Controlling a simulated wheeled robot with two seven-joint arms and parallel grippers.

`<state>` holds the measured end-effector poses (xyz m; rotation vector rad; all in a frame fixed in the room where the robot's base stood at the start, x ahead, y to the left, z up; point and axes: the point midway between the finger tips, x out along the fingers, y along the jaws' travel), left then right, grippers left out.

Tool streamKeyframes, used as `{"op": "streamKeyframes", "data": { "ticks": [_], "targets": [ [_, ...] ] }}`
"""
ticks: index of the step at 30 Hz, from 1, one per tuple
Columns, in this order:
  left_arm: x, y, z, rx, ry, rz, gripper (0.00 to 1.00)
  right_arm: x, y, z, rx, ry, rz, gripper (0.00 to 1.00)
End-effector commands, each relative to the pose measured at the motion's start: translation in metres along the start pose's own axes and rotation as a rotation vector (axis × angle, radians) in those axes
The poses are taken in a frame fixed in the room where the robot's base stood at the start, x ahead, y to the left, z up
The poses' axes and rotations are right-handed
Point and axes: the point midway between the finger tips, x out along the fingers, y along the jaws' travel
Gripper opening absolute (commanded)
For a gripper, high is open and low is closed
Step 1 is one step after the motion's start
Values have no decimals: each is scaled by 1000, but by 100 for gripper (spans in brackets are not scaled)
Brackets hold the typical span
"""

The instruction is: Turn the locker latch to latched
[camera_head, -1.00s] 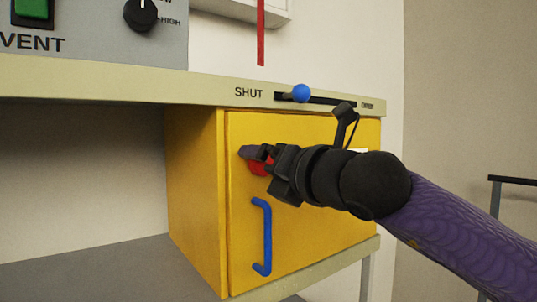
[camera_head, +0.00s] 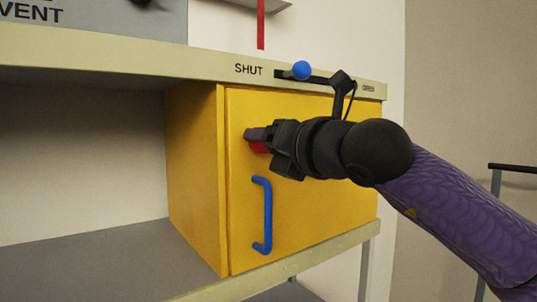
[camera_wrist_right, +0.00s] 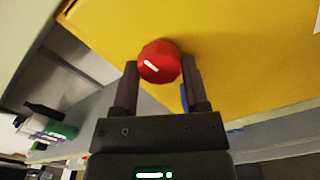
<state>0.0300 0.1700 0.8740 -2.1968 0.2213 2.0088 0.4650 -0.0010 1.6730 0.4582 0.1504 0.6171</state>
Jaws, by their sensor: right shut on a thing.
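The yellow locker (camera_head: 195,170) stands under the shelf with its door (camera_head: 320,220) closed. The latch is a red knob (camera_head: 259,147) near the door's upper left; in the right wrist view the red knob (camera_wrist_right: 159,62) is round with a short white mark on its face. My right gripper (camera_head: 256,139) is at the knob, its fingers on either side; they also show in the right wrist view (camera_wrist_right: 160,80), shut on the knob. It partly hides the knob in the head view. My left gripper is not in view.
A blue door handle (camera_head: 266,215) is below the knob. A blue slider ball (camera_head: 301,70) sits in a slot on the shelf edge (camera_head: 215,65) above, beside the word SHUT. Free room lies left of the locker, over the grey lower shelf (camera_head: 90,250).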

Motion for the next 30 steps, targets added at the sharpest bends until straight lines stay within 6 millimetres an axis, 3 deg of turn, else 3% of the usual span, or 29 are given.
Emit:
{"op": "streamKeyframes", "data": {
  "ticks": [3, 9, 30],
  "targets": [
    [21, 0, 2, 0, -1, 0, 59, 0, -3, -6, -85, 0, 1, 0],
    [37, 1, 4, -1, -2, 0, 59, 0, -2, -4, -272, 0, 0, 0],
    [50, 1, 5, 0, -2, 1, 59, 0, -2, 0, -939, 0, -2, 0]
  ]
}}
